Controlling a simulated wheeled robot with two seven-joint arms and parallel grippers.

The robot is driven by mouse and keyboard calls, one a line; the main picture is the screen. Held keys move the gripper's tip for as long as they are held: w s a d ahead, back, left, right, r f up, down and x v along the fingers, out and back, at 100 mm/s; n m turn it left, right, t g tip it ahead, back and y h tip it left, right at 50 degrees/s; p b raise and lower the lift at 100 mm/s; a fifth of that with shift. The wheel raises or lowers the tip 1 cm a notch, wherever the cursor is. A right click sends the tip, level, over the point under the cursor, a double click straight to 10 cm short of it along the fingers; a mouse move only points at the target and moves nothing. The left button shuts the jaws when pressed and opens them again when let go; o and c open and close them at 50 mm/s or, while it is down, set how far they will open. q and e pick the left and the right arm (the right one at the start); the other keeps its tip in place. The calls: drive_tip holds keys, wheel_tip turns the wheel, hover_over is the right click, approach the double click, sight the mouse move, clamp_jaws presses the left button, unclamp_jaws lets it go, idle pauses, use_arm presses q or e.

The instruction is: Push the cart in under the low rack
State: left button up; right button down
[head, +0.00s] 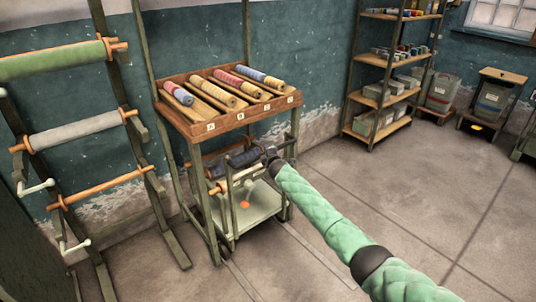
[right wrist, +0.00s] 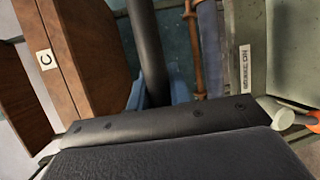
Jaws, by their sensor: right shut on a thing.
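The low rack stands against the wall in the head view, with a wooden tray (head: 222,128) on top and green legs. The cart, with a pale green deck (head: 262,203), is between the rack's legs, at least partly under the tray. How deep it sits I cannot tell. A dark roll (head: 240,160) lies across the cart. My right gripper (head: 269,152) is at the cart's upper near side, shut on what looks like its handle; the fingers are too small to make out. In the right wrist view, the tray's wooden side (right wrist: 80,50) is at left. My left gripper is not in view.
Two thin floor tracks (head: 318,255) run from the rack toward the viewer. A roll stand (head: 80,133) is close on the left. A shelf unit (head: 385,87) and bins stand at the back right. The floor at right is clear.

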drive_tip(key=shift+w+r, duration=0.1)
drive_tip(key=shift+r, duration=0.15)
drive_tip(key=c, duration=1.5)
unclamp_jaws()
drive_tip(key=shift+a, duration=0.15)
drive_tip(key=shift+o, duration=1)
drive_tip(key=shift+w+a+f, duration=0.1)
drive_tip(key=shift+w+f, duration=0.05)
drive_tip(key=shift+f, duration=0.15)
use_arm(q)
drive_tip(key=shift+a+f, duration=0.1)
use_arm(e)
drive_tip(key=shift+r, duration=0.1)
drive_tip(key=shift+v, duration=0.9)
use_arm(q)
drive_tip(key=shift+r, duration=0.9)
use_arm(e)
drive_tip(key=f+v, duration=0.1)
drive_tip(key=v, duration=0.5)
drive_tip(key=shift+r, duration=0.45)
